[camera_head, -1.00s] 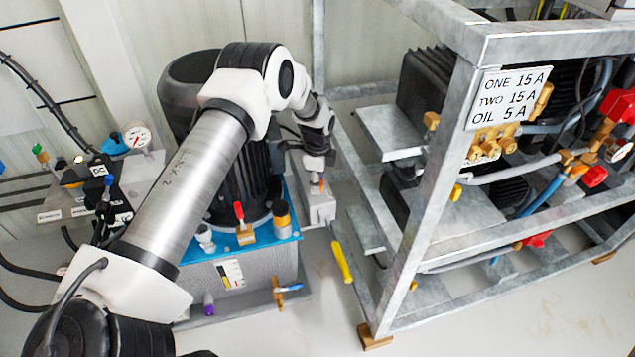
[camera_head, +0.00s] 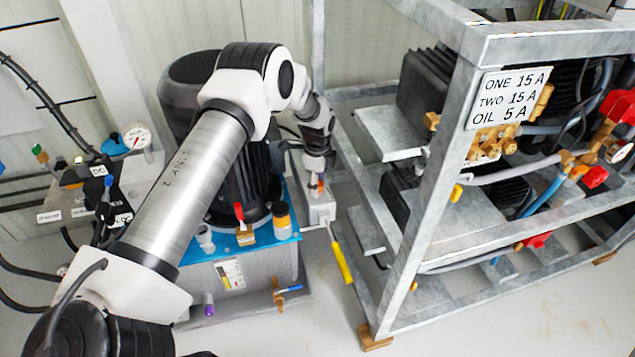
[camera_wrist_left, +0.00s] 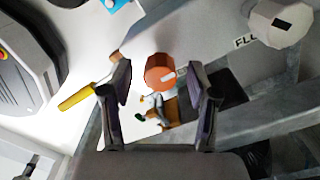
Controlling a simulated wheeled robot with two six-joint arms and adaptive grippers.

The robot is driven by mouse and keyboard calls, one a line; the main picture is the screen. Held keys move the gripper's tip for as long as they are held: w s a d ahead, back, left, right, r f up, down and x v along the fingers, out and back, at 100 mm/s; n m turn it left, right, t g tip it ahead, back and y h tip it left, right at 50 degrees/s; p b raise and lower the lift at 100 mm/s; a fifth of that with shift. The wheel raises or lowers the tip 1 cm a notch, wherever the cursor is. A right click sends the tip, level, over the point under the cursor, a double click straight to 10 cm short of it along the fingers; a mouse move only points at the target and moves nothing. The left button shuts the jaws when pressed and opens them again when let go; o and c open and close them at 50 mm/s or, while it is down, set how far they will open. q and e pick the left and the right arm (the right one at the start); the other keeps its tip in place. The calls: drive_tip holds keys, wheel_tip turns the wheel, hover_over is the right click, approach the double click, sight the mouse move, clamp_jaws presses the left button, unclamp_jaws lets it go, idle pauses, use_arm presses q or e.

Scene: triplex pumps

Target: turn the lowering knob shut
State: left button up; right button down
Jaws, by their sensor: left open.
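An orange-red round knob (camera_wrist_left: 159,72) with a white mark on its face shows between my left gripper's fingers in the left wrist view; I take it for the lowering knob. My left gripper (camera_wrist_left: 160,80) is open, with one finger on each side of the knob and gaps visible. In the head view, the left gripper (camera_head: 318,162) points down over a small grey block (camera_head: 319,209) beside the motor. A small orange spot of the knob (camera_head: 316,184) shows just below it. Whether the fingers are level with the knob is unclear. My right gripper is not in view.
A yellow-handled lever (camera_head: 342,262) sticks out by the block. A black motor (camera_head: 240,180) stands on a blue-topped tank (camera_head: 240,275) at left. A galvanized frame (camera_head: 425,190) stands close at right. A pale knob (camera_wrist_left: 278,22) shows in the wrist view.

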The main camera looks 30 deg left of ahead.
use_arm(q)
wheel_tip(320, 180, up, 12)
idle(0.3)
drive_tip(key=shift+f, duration=0.1)
